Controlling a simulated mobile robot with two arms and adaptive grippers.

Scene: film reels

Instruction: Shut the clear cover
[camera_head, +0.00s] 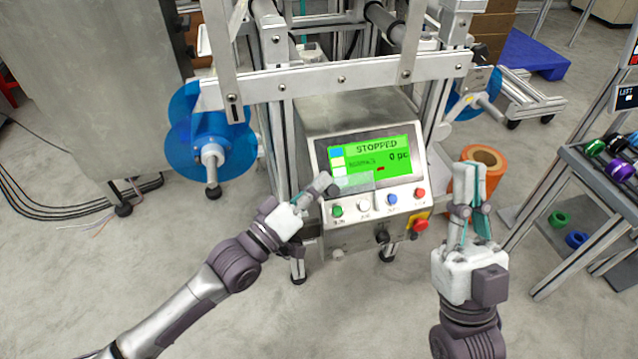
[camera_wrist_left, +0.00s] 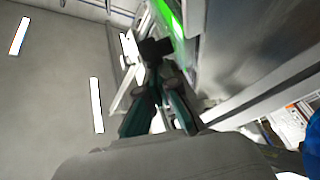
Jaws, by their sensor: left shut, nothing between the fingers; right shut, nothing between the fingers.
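The clear cover (camera_head: 356,183) is a small see-through panel on the front of the control box. It stands over the lower edge of the green screen, just above the button row, and looks raised; its exact angle is hard to tell. My left gripper (camera_head: 328,187) is shut and empty, its tips at the left edge of the cover. I cannot tell whether they touch it. In the left wrist view its fingers (camera_wrist_left: 157,75) are together beside the box front. My right gripper (camera_head: 470,185) is shut and empty, pointing up, to the right of the box.
The screen (camera_head: 370,155) reads STOPPED. Below it are buttons (camera_head: 392,199) and a red emergency knob (camera_head: 420,225). A blue reel (camera_head: 190,135) is on the machine's left. An orange roll (camera_head: 484,165) stands behind my right gripper. A shelf cart (camera_head: 608,170) is at right.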

